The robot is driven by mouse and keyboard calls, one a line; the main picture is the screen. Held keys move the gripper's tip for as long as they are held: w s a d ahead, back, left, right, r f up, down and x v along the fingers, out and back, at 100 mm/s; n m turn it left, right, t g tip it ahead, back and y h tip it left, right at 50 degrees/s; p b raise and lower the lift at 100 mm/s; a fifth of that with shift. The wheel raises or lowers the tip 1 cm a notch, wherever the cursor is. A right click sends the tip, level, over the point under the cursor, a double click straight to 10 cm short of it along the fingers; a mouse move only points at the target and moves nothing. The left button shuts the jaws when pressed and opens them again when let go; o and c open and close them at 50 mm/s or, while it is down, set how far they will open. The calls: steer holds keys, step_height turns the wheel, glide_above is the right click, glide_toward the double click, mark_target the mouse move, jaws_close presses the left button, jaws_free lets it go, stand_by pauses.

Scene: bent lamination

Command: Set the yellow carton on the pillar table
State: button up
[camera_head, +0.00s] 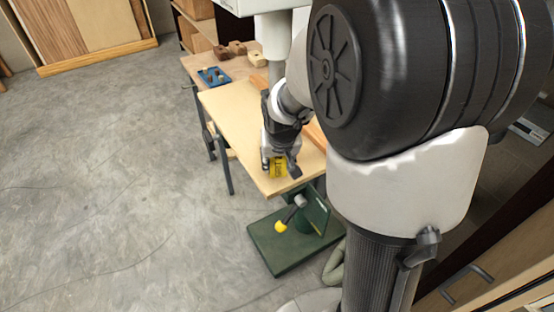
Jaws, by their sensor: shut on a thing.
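The yellow carton (279,171) is between the fingers of my gripper (280,163), at the near end of a light wooden tabletop (235,108). My gripper points down and is shut on the carton, and it hides the carton's upper part. I cannot tell whether the carton touches the tabletop or hangs just above it. No other table clearly shows, and I cannot tell whether this one is the pillar table. My arm covers the right of the view and hides part of the tabletop.
A blue tray (213,76) and several wooden blocks (237,48) sit on the surface behind. Below the near edge is a green base (285,252) with a yellow-knobbed lever (281,227). An orange-brown wooden piece (316,135) lies beside my gripper. Grey floor at left is clear.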

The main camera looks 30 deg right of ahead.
steer(key=shift+f, duration=0.15)
steer(key=o, duration=1.3)
steer(key=shift+r, duration=0.55)
steer(key=p+v, duration=0.4)
steer(key=v, duration=0.7)
steer(key=s+a+r+n, duration=0.1)
steer(key=s+a, duration=0.2)
steer(key=s, duration=0.3)
steer(key=s+a+r+n+y, duration=0.1)
steer(key=s+a+r, duration=0.1)
steer(key=s+a, duration=0.2)
steer(key=s+a+r+n, duration=0.2)
steer(key=s+a, duration=0.2)
steer(key=s, duration=0.4)
steer(key=shift+s+y, duration=0.3)
steer(key=shift+s, duration=0.05)
